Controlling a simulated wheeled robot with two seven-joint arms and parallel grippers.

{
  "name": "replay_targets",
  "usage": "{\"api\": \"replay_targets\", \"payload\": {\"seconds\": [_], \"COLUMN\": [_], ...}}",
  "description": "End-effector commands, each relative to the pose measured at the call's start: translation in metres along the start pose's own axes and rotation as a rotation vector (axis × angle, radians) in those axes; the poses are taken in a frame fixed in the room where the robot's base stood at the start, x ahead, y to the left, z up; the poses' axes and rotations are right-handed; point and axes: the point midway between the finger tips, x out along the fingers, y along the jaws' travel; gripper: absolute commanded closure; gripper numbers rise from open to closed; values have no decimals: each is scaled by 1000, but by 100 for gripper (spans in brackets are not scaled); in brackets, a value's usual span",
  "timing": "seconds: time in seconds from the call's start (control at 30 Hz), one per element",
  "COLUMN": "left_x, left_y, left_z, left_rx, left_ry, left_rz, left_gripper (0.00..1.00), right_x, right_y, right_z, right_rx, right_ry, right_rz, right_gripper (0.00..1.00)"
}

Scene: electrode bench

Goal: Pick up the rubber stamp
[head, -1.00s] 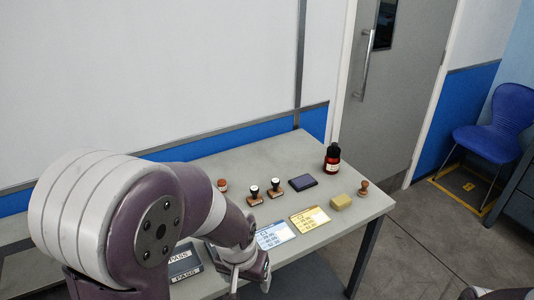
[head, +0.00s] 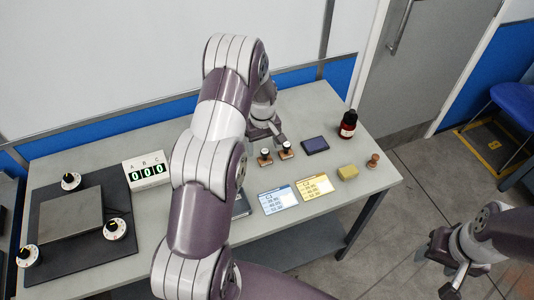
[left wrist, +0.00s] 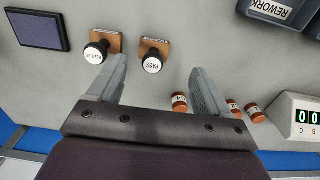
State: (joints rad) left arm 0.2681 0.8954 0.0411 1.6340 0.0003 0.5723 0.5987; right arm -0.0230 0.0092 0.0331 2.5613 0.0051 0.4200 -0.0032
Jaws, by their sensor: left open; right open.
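Two black-handled stamps with wooden bases stand upright on the table, a left one (head: 265,156) and a right one (head: 286,150). In the left wrist view, the stamp labelled PASS (left wrist: 153,54) lies ahead between my open fingertips, and the other stamp (left wrist: 99,46) lies just left of the left finger. A plain wooden-handled stamp (head: 373,160) stands near the table's right edge. My left gripper (head: 278,136) is open and empty just behind the black-handled pair, apart from them as far as I can tell. My right gripper (head: 436,264) is open and empty off the table's right side.
A dark ink pad (head: 315,145), red-brown bottle (head: 348,124), yellow block (head: 347,173) and two cards, blue (head: 278,200) and yellow (head: 315,188), lie nearby. A counter (head: 147,170) and a dark platform with knobs (head: 38,225) are at left. Small orange-brown jars (left wrist: 180,103) lie by the right finger.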

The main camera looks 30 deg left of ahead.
Motion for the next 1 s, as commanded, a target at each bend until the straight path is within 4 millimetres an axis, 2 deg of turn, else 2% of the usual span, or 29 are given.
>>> {"api": "replay_targets", "payload": {"seconds": [0.17, 0.3, 0.4, 0.63, 0.67, 0.83, 1.0], "left_x": [19, 44, 60, 66, 66, 66, 66], "left_y": [2, 5, 5, 5, 5, 5, 5], "left_z": [0, 1, 0, 0, 0, 0, 0], "left_rx": [2, 2, 2, 2, 2, 3, 3], "left_ry": [-2, -2, -1, 2, 1, 1, 1], "left_rz": [-1, -2, -1, 1, 1, 1, 0], "left_gripper": [21, 21, 21, 21, 25, 80, 83], "right_x": [-11, -26, -27, -26, -26, -26, -26], "right_y": [0, 0, 0, 0, 0, 0, 0], "right_z": [-2, -4, -4, -3, -3, -4, -4], "right_rx": [0, 0, 0, 0, 0, 0, 0], "right_ry": [0, 0, 0, 0, 0, 0, 0], "right_rz": [0, 0, 0, 0, 0, 0, 0], "right_gripper": [45, 45, 45, 45, 45, 45, 45]}}
